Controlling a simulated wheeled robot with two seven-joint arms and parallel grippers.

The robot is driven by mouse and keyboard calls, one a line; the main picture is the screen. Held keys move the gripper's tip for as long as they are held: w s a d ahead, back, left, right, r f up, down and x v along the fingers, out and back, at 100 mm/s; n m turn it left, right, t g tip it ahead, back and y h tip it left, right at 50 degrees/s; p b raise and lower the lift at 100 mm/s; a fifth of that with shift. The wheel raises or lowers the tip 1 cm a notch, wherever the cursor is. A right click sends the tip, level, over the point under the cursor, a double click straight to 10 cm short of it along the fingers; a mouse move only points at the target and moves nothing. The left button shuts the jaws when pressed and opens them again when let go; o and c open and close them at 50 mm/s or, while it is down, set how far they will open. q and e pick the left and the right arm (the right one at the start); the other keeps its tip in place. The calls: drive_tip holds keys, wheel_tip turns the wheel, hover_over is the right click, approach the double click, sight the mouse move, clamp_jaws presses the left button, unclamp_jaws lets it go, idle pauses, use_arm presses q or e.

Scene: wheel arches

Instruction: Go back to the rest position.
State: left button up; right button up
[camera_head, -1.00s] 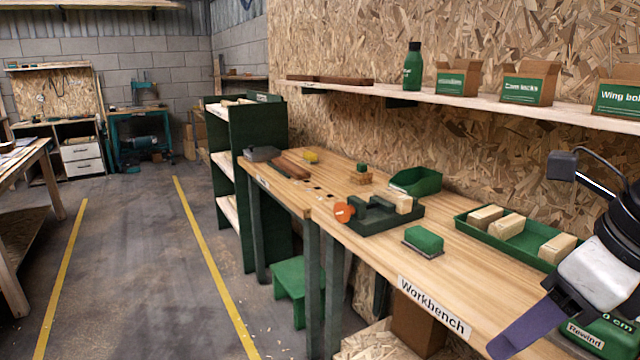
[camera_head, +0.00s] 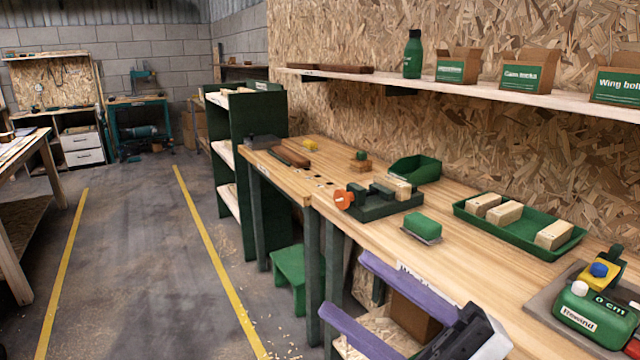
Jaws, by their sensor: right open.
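My right gripper (camera_head: 344,284) shows at the bottom right of centre in the head view. Its two purple fingers point left and are spread apart, with nothing between them. It is in front of the workbench (camera_head: 480,282) and covers part of its front edge and label. My left gripper is not in view.
On the bench are a green vice with an orange knob (camera_head: 345,199), a green sanding block (camera_head: 423,226), a green tray (camera_head: 572,246) of wood blocks and a green Rewind device (camera_head: 590,308). A green stool (camera_head: 287,267) stands below. The floor at left is clear.

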drive_tip(key=w+d+f+m+t+h, duration=0.2)
drive_tip(key=d+f+m+t+h, duration=0.25)
drive_tip(key=f+m+h, duration=0.5)
drive_tip(key=w+d+f+m+t+h, duration=0.25)
drive_tip(key=d+f+m+h, duration=0.35)
drive_tip(key=f+m, duration=0.7)
drive_tip(key=s+f+m+g+h, duration=0.1)
drive_tip(key=s+f+g+h, duration=0.1)
drive_tip(key=s+f, duration=0.7)
drive_tip(key=s+f+m+g+h, duration=0.2)
drive_tip(key=s+f+g, duration=0.3)
drive_tip(key=f, duration=0.9)
drive_tip(key=s, duration=0.3)
drive_tip(key=shift+s+d+f+g, duration=0.2)
drive_tip(key=shift+s+f+g, duration=0.1)
drive_tip(key=shift+s, duration=0.05)
